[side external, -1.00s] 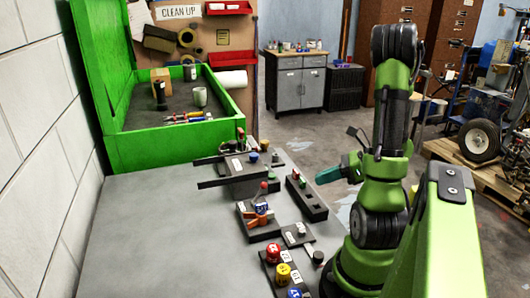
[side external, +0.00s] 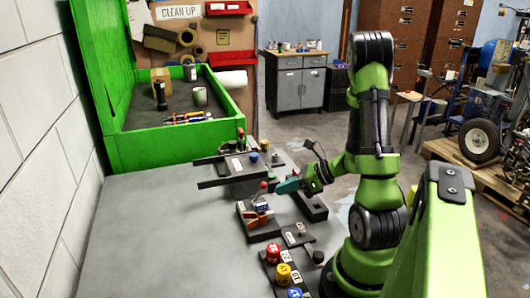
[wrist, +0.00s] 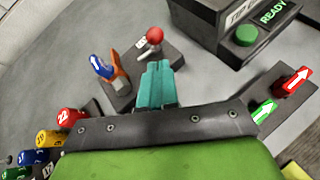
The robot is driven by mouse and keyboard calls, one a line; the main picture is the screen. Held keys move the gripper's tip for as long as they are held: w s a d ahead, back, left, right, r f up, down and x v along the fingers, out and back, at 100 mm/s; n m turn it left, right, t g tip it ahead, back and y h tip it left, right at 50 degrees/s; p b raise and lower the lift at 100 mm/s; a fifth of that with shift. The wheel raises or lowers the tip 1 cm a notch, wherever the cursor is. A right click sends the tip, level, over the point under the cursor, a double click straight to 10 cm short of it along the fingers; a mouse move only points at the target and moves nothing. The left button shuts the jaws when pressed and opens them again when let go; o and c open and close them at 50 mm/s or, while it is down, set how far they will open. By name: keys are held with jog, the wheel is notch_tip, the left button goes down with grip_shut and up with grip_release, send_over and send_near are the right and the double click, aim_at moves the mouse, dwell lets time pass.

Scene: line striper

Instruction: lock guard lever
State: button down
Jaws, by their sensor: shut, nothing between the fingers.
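My gripper (side external: 287,186) has teal fingers, which are pressed together and empty; they also show in the wrist view (wrist: 158,84). A lever with a red ball knob (wrist: 154,35) and a small white tag stands on a dark base plate just beyond the fingertips, apart from them in the wrist view. The same red knob shows left of the fingertips in the side view (side external: 263,185). An orange part (wrist: 119,80) with a blue arrow tag (wrist: 101,67) stands on the same dark base (side external: 264,234). I cannot tell which of these is the guard lever.
A dark box with a green READY button (wrist: 246,35) stands behind. Red, yellow and blue numbered knobs (side external: 284,273) line the front of the bench. A dark block with arrow-marked switches (wrist: 287,82) lies right in the wrist view. The left of the grey bench (side external: 150,230) is clear.

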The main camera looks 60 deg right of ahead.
jog(key=shift+w+a+r, duration=0.1)
jog(key=shift+w+r, duration=0.05)
jog(key=shift+w, duration=0.35)
jog(key=shift+w+a+r, duration=0.1)
jog(key=shift+w, duration=0.35)
jog(key=shift+r, duration=0.1)
